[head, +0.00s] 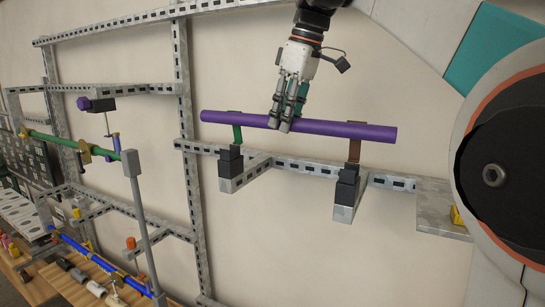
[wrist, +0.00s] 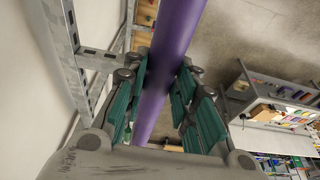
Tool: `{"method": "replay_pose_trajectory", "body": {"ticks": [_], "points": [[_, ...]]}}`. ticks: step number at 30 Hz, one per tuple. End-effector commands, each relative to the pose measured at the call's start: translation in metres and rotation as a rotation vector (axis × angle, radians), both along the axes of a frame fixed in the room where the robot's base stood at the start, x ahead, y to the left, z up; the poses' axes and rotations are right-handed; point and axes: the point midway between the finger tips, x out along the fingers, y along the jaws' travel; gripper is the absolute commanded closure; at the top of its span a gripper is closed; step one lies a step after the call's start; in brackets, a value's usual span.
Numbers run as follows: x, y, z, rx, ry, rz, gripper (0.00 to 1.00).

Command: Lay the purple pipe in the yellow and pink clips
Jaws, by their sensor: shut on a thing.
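The purple pipe (head: 350,130) is long and straight and lies nearly level, its right end slightly lower in the head view. My gripper (head: 283,122) is shut on it near its middle, from above. In the wrist view the pipe (wrist: 170,45) runs between the green-padded fingers (wrist: 163,95). The pipe crosses in front of the tops of a green holder (head: 237,133) and a brown holder (head: 354,151); I cannot tell whether it touches them. Yellow-brass clips (head: 84,148) show on the rack at left. I cannot make out a pink clip.
Both holders stand on black blocks on brackets (head: 345,213) from a slotted metal rail (head: 300,166). At left are a green pipe (head: 55,141), a grey post (head: 138,195) and a blue pipe (head: 100,262). A large rounded machine (head: 505,175) closes the right side.

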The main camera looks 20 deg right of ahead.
Motion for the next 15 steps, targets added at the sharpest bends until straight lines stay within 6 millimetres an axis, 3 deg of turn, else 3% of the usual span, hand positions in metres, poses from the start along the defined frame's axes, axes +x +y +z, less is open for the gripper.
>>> {"method": "replay_pose_trajectory", "body": {"ticks": [15], "points": [[-0.030,0.039,0.000,0.000,0.000,0.002,0.98]]}}
